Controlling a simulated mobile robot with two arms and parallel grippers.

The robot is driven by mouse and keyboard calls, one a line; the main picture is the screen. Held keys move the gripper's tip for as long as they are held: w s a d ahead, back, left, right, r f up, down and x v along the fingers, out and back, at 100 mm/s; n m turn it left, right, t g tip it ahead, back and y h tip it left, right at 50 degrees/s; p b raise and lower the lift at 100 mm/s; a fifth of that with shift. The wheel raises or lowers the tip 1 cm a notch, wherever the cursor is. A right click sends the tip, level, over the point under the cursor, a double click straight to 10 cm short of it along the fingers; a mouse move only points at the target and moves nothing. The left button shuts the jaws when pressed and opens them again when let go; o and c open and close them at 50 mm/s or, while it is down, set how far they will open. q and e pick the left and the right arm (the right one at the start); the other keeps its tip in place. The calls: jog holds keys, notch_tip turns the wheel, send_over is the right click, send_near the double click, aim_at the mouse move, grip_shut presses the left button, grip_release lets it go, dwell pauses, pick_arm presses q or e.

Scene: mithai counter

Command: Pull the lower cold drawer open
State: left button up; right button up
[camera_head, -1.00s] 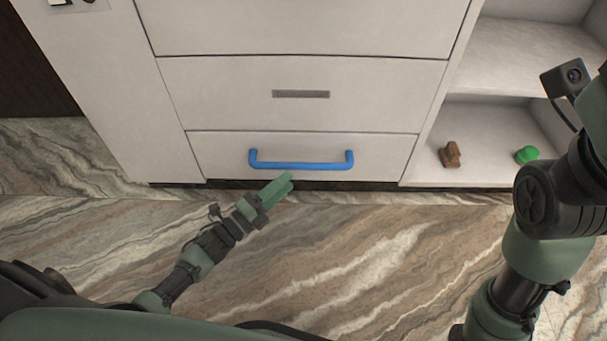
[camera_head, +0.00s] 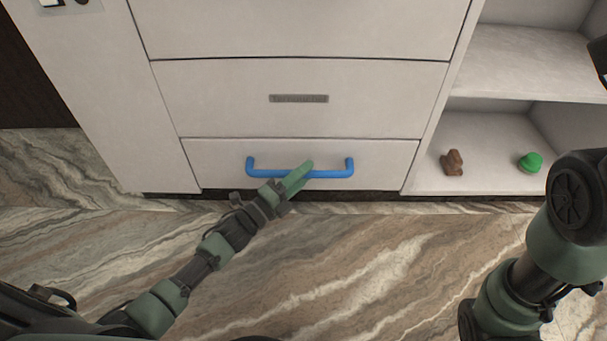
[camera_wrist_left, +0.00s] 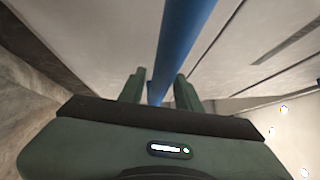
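The lower cold drawer (camera_head: 220,156) is the bottom white front in the head view, flush with the cabinet, with a blue bar handle (camera_head: 334,173). My left gripper (camera_head: 300,177) is at the middle of the handle, its green fingers overlapping the bar. In the left wrist view the blue handle (camera_wrist_left: 180,40) runs between the two green fingers (camera_wrist_left: 158,90), which stand apart on either side with gaps. My left gripper is open around the bar. My right arm is at the right edge of the head view; its gripper is out of the picture.
A drawer front with a grey recessed pull (camera_head: 298,98) is above. Open shelves at the right hold a brown object (camera_head: 452,162) and a green object (camera_head: 530,162). The marble-patterned floor (camera_head: 350,270) before the drawer is clear.

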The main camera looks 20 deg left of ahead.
pick_arm(q)
grip_shut()
dwell(1.2)
